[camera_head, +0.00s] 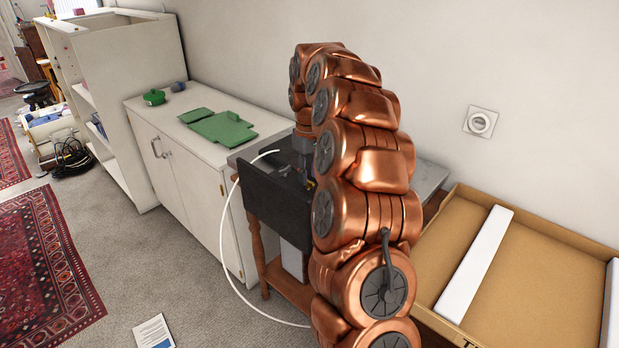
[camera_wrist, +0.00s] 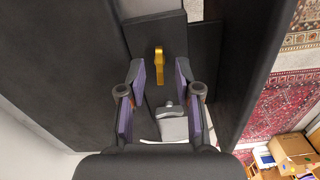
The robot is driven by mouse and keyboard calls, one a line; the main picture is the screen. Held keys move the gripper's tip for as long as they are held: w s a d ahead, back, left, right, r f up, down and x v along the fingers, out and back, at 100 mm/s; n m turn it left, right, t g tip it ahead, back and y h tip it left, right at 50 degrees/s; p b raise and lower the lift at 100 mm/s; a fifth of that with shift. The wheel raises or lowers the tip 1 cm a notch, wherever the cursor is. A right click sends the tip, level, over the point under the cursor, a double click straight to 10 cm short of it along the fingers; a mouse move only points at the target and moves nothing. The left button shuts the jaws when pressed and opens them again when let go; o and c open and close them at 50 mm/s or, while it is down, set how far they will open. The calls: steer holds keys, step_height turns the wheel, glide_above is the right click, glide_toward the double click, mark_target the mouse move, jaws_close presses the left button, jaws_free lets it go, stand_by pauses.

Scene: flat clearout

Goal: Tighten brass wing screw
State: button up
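The brass wing screw (camera_wrist: 158,64) shows in the wrist view as a small upright yellow piece against a dark grey panel (camera_wrist: 158,30). My gripper (camera_wrist: 159,76) is open, with one purple-padded finger on each side of the screw in the picture. A gap shows between each fingertip and the screw; how far the screw lies beyond the tips is unclear. A grey metal piece (camera_wrist: 171,110) shows lower down between the fingers.
Dark walls flank the gripper in the wrist view, the right one (camera_wrist: 238,60) close by. A white hose (camera_head: 226,232) loops from the unit to the floor. A white cabinet (camera_head: 190,190) stands left of it, an open cardboard box (camera_head: 540,285) to the right.

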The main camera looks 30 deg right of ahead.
mark_target(309, 181)
step_height(309, 181, up, 10)
stand_by(0.6)
stand_by(0.4)
